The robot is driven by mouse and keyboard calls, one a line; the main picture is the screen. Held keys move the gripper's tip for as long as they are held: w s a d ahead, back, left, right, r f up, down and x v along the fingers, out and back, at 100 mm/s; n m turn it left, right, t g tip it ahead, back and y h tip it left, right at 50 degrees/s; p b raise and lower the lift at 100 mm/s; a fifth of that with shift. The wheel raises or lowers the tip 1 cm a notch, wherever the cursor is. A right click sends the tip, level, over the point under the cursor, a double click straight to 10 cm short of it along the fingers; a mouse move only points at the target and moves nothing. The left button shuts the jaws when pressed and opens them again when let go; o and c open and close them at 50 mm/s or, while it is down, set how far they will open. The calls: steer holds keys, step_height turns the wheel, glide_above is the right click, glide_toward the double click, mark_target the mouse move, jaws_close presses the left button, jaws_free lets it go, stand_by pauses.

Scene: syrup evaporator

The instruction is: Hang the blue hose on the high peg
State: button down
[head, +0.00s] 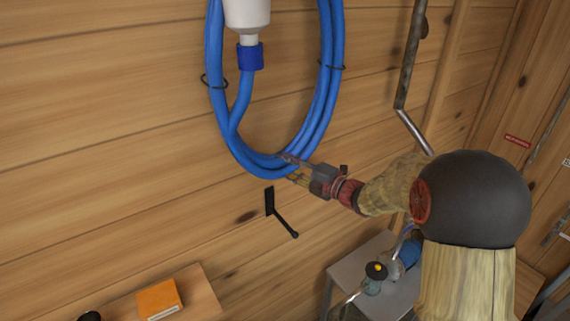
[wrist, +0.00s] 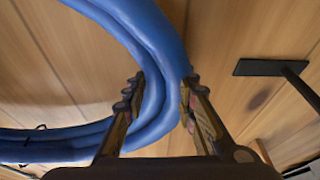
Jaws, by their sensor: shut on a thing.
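The coiled blue hose (head: 224,122) hangs in front of the plank wall in the head view, bound by dark ties, with a white fitting (head: 247,14) and a dark blue collar at its upper part. The top of the coil is out of frame. My gripper (head: 291,167) is shut on the bottom of the coil. In the wrist view the hose (wrist: 148,60) runs between the two fingers of my gripper (wrist: 158,105). A black peg (head: 282,218) with a flat plate is on the wall just below the coil; it also shows at the right of the wrist view (wrist: 296,80). No higher peg is visible.
An orange box (head: 158,299) sits on a wooden shelf (head: 201,291) at lower left. A grey table (head: 345,272) with a blue pump (head: 408,252) stands below my arm. A metal pipe (head: 408,62) runs down the wall right of the coil.

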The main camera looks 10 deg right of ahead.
steer(key=shift+r, duration=0.15)
steer(key=c, duration=1.6)
jaws_free()
steer(key=shift+c, duration=0.2)
steer(key=o, duration=0.3)
steer(key=shift+o, duration=0.2)
steer(key=shift+f, duration=0.3)
steer(key=shift+o, duration=1.4)
steer(key=shift+r, duration=0.1)
